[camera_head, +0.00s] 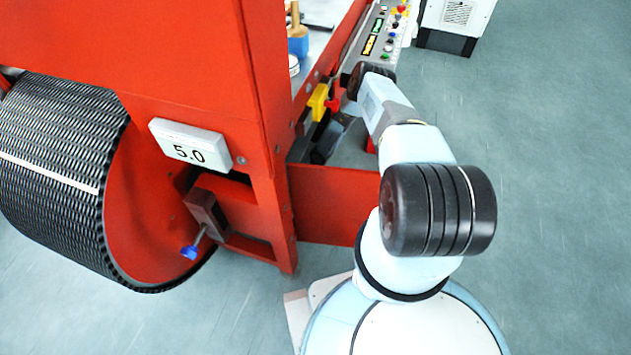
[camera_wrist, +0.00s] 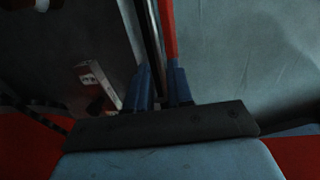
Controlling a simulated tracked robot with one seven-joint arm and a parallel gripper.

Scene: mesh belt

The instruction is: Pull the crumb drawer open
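My gripper shows in the wrist view (camera_wrist: 158,88) as two blue fingertips standing apart at the lower middle. A dark upright strip and a red edge (camera_wrist: 168,30) run up the picture from between and behind the fingers. I cannot tell whether the fingers touch them. In the head view my arm reaches to the red machine's side, and dark gripper parts (camera_head: 326,143) show partly below the yellow block. I cannot clearly pick out the crumb drawer or its handle in either view.
The red machine (camera_head: 190,60) has a black mesh belt (camera_head: 50,150) at its left end and a "5.0" sign (camera_head: 190,146). A blue-knobbed lever (camera_head: 190,251) sticks out below. A button panel (camera_head: 385,35) lies along the far side.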

